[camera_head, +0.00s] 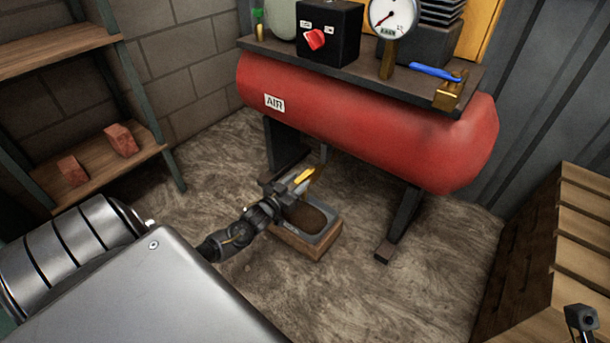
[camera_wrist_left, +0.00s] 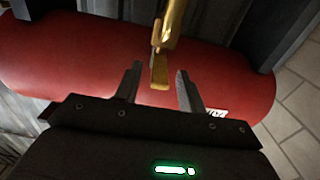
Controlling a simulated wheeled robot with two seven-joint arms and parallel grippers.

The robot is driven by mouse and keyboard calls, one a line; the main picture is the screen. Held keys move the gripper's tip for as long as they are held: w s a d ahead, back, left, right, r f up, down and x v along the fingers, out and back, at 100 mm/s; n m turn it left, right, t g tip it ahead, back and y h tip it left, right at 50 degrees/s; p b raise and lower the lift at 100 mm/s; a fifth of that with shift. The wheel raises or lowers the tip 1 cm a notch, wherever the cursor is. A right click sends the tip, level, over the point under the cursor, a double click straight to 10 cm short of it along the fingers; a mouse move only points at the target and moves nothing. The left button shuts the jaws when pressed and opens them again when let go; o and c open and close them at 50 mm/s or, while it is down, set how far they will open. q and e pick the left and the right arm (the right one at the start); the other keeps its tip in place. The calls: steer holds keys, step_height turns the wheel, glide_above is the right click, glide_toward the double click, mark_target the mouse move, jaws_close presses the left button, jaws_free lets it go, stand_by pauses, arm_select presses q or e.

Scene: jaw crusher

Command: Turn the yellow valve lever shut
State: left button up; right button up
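The yellow valve lever (camera_head: 304,175) sticks out below the red air tank (camera_head: 360,115), above a drip tray. In the left wrist view the lever (camera_wrist_left: 160,72) hangs from a brass fitting (camera_wrist_left: 168,25) in front of the red tank. My left gripper (camera_head: 284,192) is beside the lever. Its two fingers (camera_wrist_left: 158,88) are apart, with the lever's end showing in the gap between them; I cannot tell whether either finger touches it. A dark part at the lower right of the head view looks like my right gripper (camera_head: 581,318); its fingers are not clear.
The wood-sided drip tray (camera_head: 310,243) stands on the floor under the lever. Tank legs (camera_head: 402,222) stand nearby. A blue-handled brass valve (camera_head: 447,90), gauge (camera_head: 393,18) and black box with a red knob (camera_head: 330,35) sit on top. Wooden crate (camera_head: 560,250) at right, shelves at left.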

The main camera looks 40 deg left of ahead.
mark_target(313, 168)
arm_select(q)
steer(key=shift+w+b, duration=0.65)
steer(key=shift+w, duration=1.55)
jaws_close()
